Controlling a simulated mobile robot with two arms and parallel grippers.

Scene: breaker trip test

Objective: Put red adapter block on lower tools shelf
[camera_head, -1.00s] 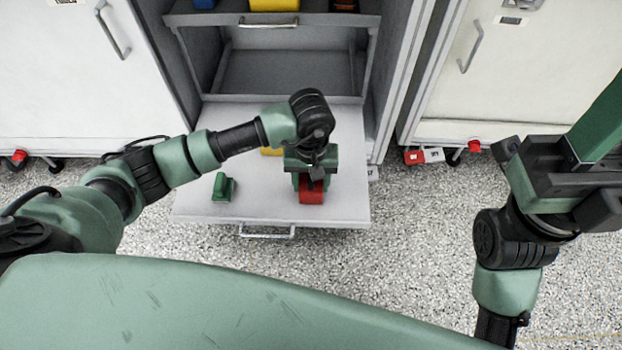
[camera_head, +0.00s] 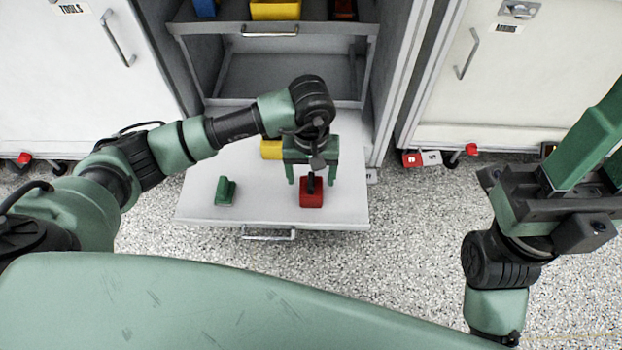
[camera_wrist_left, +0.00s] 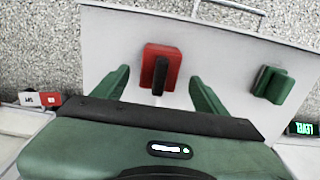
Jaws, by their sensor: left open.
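The red adapter block (camera_head: 312,193), with a black handle on top, rests on the pulled-out lower shelf (camera_head: 260,215) near its front right. It also shows in the left wrist view (camera_wrist_left: 162,62). My left gripper (camera_head: 312,178) is open, its fingers apart just behind and above the block. In the left wrist view the open fingers (camera_wrist_left: 158,90) point toward the block, with nothing between them but the handle's near end. My right gripper (camera_head: 555,190) is over the floor at the right; its fingertips are not clearly shown.
A green block (camera_head: 225,191) lies on the shelf to the left, and a yellow block (camera_head: 271,149) sits farther back. An upper shelf (camera_head: 325,28) holds blue, yellow and dark items. White cabinets (camera_head: 85,95) flank the open one. Bare shelf surface lies between the green and red blocks.

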